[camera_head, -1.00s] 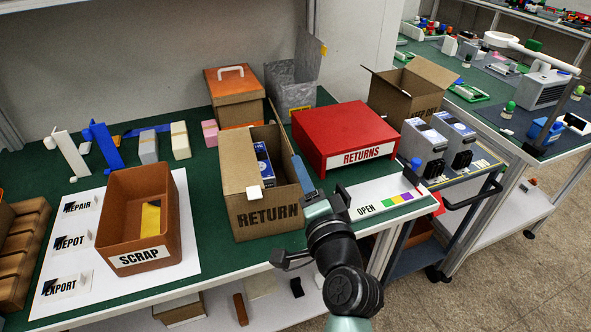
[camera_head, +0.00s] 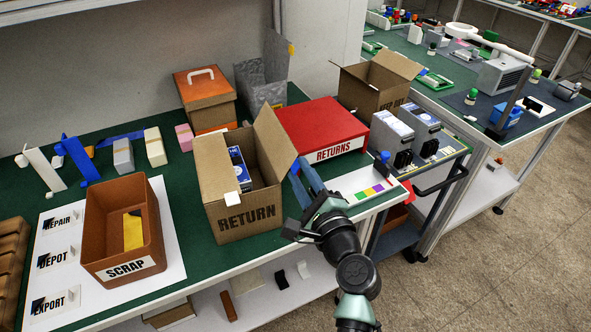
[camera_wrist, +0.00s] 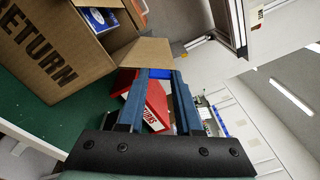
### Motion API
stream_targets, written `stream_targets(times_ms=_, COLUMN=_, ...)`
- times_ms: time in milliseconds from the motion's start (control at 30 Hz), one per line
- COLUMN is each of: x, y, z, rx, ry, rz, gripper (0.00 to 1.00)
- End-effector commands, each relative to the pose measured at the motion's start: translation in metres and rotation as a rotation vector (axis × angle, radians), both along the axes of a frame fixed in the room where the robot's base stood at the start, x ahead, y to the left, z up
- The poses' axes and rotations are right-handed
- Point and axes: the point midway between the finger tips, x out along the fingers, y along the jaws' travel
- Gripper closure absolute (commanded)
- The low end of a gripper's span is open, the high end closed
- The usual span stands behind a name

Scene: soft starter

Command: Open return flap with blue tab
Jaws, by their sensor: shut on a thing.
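The RETURN carton (camera_head: 243,218) stands upright on the green bench; it also shows at the upper left of the wrist view (camera_wrist: 50,50). Its right flap (camera_head: 276,142) is raised and leans outward to the right. In the wrist view the flap (camera_wrist: 148,52) lies just beyond my fingertips. The blue tab (camera_wrist: 160,73) is between the finger ends at the flap's edge. My gripper (camera_head: 297,168) is at the flap's right side, shut on the blue tab. A blue-and-white box (camera_head: 238,168) is inside the carton.
The red RETURNS box (camera_head: 320,130) stands close to the right of the flap. The SCRAP bin (camera_head: 105,258) is at the left. A white panel with coloured squares (camera_head: 365,189) lies near my arm. An orange box (camera_head: 205,95) stands behind the carton.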

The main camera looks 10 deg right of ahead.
Motion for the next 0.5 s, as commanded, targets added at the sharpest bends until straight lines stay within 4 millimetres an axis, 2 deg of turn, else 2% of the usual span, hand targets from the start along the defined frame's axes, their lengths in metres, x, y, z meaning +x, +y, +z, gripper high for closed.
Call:
stream_targets(times_ms=200, x=0.0014, y=-0.0049, z=-0.0027, rx=0.109, ry=0.023, rz=0.001, gripper=1.00)
stream_targets(times_ms=500, x=0.0018, y=-0.0075, z=-0.0054, rx=0.167, ry=0.035, rz=0.000, gripper=1.00)
